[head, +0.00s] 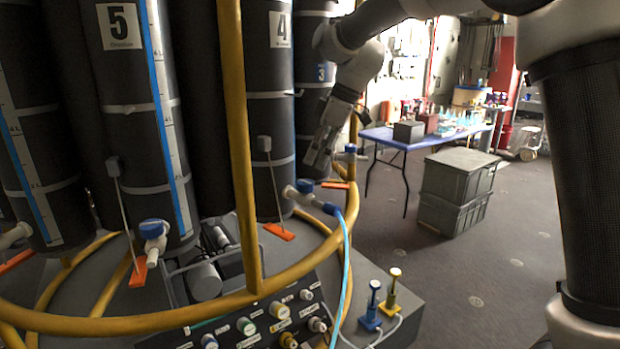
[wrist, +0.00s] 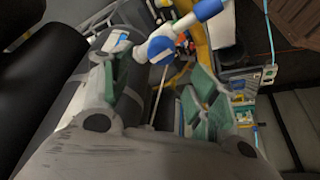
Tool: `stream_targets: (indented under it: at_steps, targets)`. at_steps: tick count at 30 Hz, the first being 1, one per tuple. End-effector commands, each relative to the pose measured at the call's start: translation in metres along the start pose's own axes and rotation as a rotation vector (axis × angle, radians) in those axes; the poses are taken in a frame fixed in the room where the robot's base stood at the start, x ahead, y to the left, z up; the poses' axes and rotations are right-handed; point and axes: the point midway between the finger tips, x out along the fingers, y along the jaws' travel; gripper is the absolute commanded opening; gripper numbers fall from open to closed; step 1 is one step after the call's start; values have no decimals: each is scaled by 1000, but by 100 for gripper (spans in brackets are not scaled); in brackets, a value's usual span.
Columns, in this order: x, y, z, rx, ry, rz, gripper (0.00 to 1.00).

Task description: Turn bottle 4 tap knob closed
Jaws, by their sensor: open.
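Bottle 4 (head: 268,115) is a tall dark cylinder with a white label reading 4. Its tap has a blue knob (head: 304,186) on a white body, with a light blue hose hanging from the outlet. My gripper (head: 319,160) hangs just above and right of this knob, in front of bottle 3. In the wrist view, the open fingers (wrist: 155,88) have green inner pads and nothing between them. A blue knob (wrist: 160,48) on a white tap, apparently bottle 4's, lies beyond the fingertips, roughly between them. I see no contact with it.
A yellow rail (head: 243,150) rises in front of bottle 4 and curves around the bottles. Bottle 5 (head: 128,80) and its blue-knobbed tap (head: 152,229) stand left. A control panel (head: 255,325) lies below. Grey crates (head: 455,190) and a blue-topped table (head: 395,137) stand right.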

Motion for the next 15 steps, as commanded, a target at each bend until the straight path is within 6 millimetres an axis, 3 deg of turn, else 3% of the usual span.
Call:
stream_targets:
  at_steps: [9, 15]
  targets:
    - [50, -1, 1, -3, -3, -3, 60]
    - [71, 0, 0, -2, -1, -1, 60]
